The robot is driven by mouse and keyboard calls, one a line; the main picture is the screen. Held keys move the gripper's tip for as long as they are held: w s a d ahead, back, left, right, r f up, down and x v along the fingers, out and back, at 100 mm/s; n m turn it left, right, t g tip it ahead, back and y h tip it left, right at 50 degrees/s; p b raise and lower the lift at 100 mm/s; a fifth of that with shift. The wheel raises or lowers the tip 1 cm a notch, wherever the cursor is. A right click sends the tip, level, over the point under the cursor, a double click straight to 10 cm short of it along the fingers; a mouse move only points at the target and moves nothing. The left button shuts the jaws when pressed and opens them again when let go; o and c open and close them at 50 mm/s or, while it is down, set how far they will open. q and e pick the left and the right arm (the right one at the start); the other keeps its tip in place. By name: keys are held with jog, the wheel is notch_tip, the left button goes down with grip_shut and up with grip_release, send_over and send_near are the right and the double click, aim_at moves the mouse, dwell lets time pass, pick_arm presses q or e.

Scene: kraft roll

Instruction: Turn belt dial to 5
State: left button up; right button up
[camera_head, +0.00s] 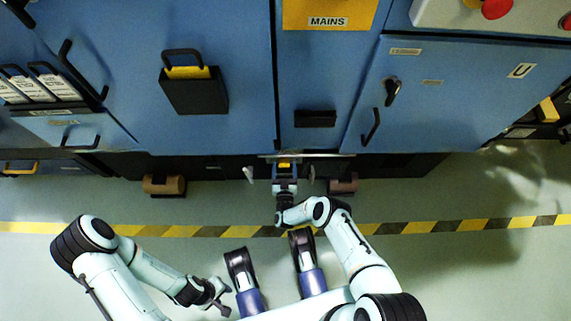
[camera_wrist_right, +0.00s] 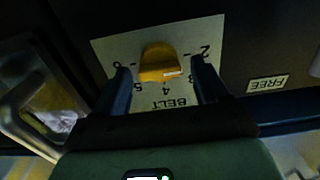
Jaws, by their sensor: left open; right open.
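The yellow belt dial (camera_wrist_right: 158,60) sits on a pale plate (camera_wrist_right: 112,46) marked BELT, which appears upside down in the right wrist view. Numbers from 2 to 6 show around it. A white mark on the dial's lower edge lies near the 4, slightly toward the 3. My right gripper (camera_wrist_right: 163,86) is open, with one dark finger on each side of the dial and gaps to it. In the head view the right gripper (camera_head: 285,172) is at the low front of the blue cabinet. My left gripper (camera_head: 217,297) is open and empty above the floor.
A FREE label (camera_wrist_right: 268,84) is right of the dial plate. A metal handle (camera_wrist_right: 25,115) shows at the left. The blue cabinet (camera_head: 230,30) with a MAINS panel (camera_head: 328,10) stands ahead. Brown rolls (camera_head: 164,185) lie low at its base. The striped floor (camera_head: 480,226) is clear at right.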

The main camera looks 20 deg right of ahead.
jog(key=c, duration=1.1)
jog(key=shift+o, duration=0.2)
